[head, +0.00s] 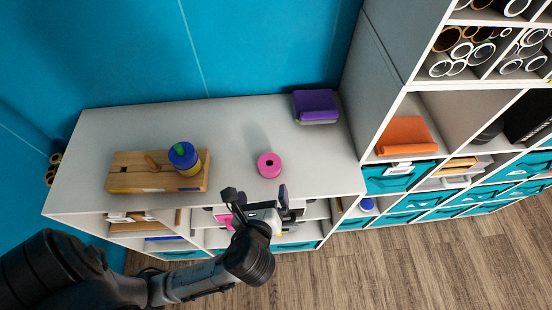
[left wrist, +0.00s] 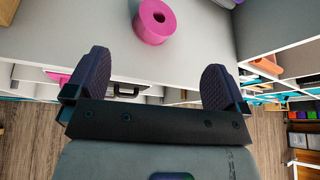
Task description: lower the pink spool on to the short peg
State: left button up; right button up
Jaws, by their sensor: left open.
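The pink spool (head: 269,165) stands on the grey cabinet top, right of the wooden peg board (head: 130,182). In the left wrist view the pink spool (left wrist: 153,22) is at the top, beyond the fingertips, with its centre hole showing. A short bare peg (head: 153,163) sticks up from the board. My left gripper (head: 256,194) is open and empty at the cabinet's front edge, apart from the pink spool. It also shows in the left wrist view (left wrist: 157,72). My right gripper is out of view.
A purple block (head: 315,103) lies at the back right of the cabinet top. A tall shelf unit (head: 385,90) rises at the right. A blue wall (head: 150,50) stands behind. The top between board and pink spool is clear.

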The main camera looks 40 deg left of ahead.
pick_arm(q)
jog(key=m, duration=0.2)
jog(key=m+p, duration=0.1)
jog(key=m, duration=0.1)
send_near(270, 160)
jog(key=x, duration=0.3)
jog(key=shift+w+a+r, duration=0.1)
jog(key=shift+w+a, duration=0.15)
jog(key=x, duration=0.2)
jog(key=p+x, duration=0.1)
jog(key=x, duration=0.1)
jog(key=shift+d+f, duration=0.1)
jog(key=shift+f, duration=0.15)
jog(key=shift+w+a+f, duration=0.3)
jog(key=shift+w, duration=0.15)
jog(key=c, duration=1)
jog(key=shift+r, duration=0.1)
